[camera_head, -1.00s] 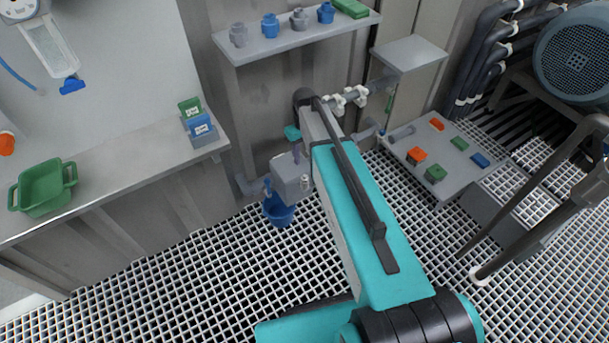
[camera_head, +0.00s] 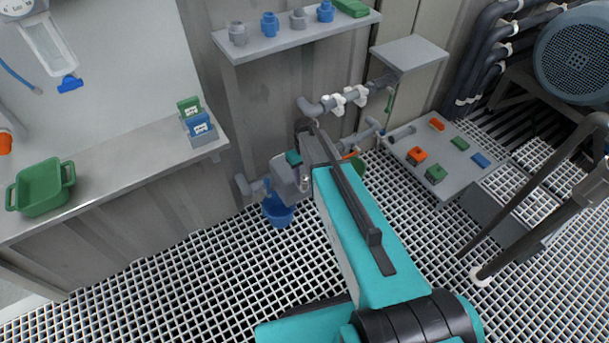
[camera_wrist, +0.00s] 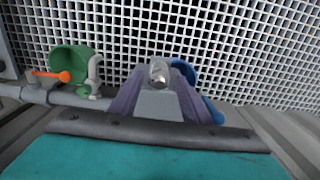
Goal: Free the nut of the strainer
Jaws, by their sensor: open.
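In the wrist view a green rounded body (camera_wrist: 70,66) with an orange lever (camera_wrist: 50,75) and a white clip sits along a grey pipe (camera_wrist: 30,95), left of my gripper. I cannot tell for sure whether it is the strainer, and I make out no nut. In the head view part of a green and orange thing (camera_head: 356,162) shows behind my arm. My gripper (camera_wrist: 158,78) is open, its purple-grey fingers apart, with a silver dome showing between them.
A grey pipe with white clamps (camera_head: 345,98) runs along the wall just beyond my arm. A shelf (camera_head: 300,40) is above it. A low table (camera_head: 450,165) with coloured blocks stands right. A bench (camera_head: 110,170) with a green tub (camera_head: 43,188) is left. Grated floor is open in front.

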